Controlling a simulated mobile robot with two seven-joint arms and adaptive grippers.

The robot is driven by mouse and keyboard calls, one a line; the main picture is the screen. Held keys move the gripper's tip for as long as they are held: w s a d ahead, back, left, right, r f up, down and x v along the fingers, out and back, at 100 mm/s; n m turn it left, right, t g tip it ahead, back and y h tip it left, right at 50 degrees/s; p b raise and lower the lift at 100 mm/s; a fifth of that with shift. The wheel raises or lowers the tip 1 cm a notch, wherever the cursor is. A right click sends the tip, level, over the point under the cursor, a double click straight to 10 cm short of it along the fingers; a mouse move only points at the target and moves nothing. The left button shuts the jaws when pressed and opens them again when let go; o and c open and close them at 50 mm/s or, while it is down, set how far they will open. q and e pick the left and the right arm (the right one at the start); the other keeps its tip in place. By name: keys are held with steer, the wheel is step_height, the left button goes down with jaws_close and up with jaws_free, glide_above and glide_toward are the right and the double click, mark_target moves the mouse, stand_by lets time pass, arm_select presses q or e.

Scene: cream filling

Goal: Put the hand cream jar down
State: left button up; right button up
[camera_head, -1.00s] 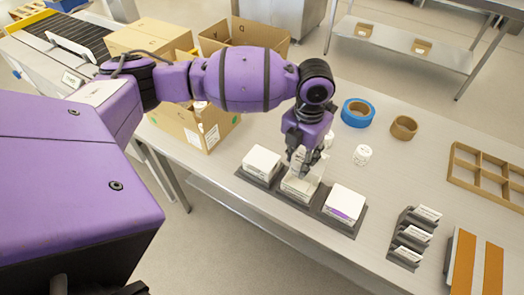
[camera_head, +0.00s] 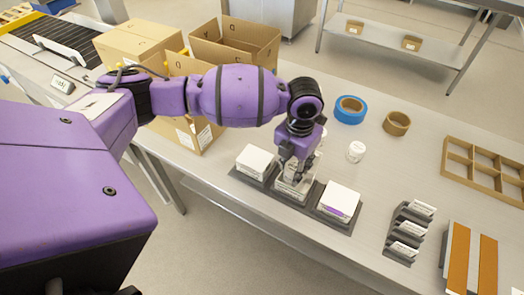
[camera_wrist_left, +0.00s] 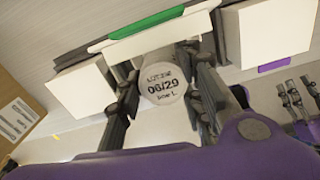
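My left gripper (camera_head: 294,181) points down over the middle place of a dark grey holder (camera_head: 270,184), at an open white carton (camera_head: 296,190). In the left wrist view, the white hand cream jar (camera_wrist_left: 163,88), its round end printed with "06/29", sits between the two dark fingers (camera_wrist_left: 163,95). The fingers appear to press on both its sides. The carton's green-edged flap (camera_wrist_left: 160,20) shows beyond it. The jar is hidden in the head view, and I cannot tell whether it touches the carton's floor. My right gripper is not in view.
Closed white cartons stand left (camera_head: 255,159) and right (camera_head: 340,199) of the middle carton. Another white jar (camera_head: 356,152), blue tape (camera_head: 350,110) and brown tape (camera_head: 397,123) stand behind. A small stepped rack (camera_head: 409,231) and a divided tray (camera_head: 484,170) are right. Cardboard boxes (camera_head: 235,45) are back left.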

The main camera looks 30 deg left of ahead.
mark_target(293, 166)
arm_select(q)
steer(key=o, duration=0.4)
steer(key=shift+w+r, duration=0.1)
steer(key=shift+o, duration=0.2)
step_height(293, 166, up, 13)
steer(key=shift+r, duration=0.1)
